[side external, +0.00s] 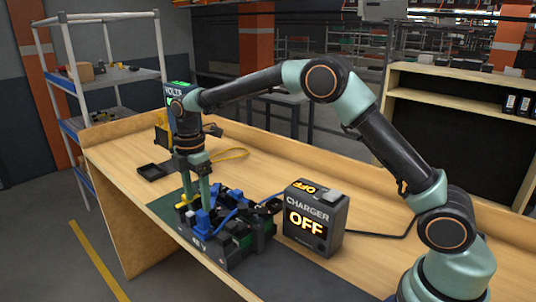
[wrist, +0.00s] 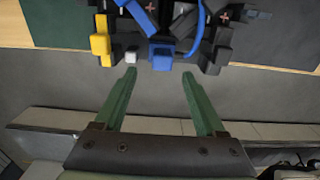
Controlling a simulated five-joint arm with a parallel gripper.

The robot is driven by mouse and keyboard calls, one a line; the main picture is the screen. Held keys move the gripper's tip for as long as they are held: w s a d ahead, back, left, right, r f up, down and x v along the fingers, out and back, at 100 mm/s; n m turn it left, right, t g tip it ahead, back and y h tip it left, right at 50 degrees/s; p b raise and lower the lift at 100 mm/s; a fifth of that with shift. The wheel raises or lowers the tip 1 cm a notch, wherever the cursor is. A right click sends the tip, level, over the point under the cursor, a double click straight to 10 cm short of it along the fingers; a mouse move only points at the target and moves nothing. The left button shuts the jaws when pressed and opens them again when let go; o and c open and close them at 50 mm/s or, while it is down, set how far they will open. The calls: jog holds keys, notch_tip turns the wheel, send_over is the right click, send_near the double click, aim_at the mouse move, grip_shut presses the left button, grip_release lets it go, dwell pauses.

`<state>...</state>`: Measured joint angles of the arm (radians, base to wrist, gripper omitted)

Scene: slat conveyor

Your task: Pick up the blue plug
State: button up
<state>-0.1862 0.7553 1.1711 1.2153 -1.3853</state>
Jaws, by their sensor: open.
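The blue plug (side external: 202,222) is a blocky blue piece at the front of a dark battery unit (side external: 239,256) marked 48 V. In the wrist view the blue plug (wrist: 161,57) lies just beyond the fingertips, about midway between them, with a blue cable behind it. My gripper (side external: 197,204) points down at the unit from above. In the wrist view my gripper (wrist: 159,73) has its two green fingers apart with nothing between them. I cannot tell the exact height of the tips over the plug.
A charger box (side external: 314,218) reading OFF stands right of the unit, with a black cable. A yellow piece (wrist: 100,40) and a small white piece (wrist: 130,56) sit left of the plug. A meter (side external: 181,96) marked VOLTS stands behind my wrist. The bench's back right is clear.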

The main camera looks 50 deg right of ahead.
aim_at(202, 213)
jog(key=shift+s+d+f, duration=0.1)
jog(key=shift+d+f, duration=0.05)
jog(key=shift+f, duration=1.3)
jog(key=shift+s+d+f, duration=0.1)
jog(key=shift+f, duration=1.3)
grip_shut()
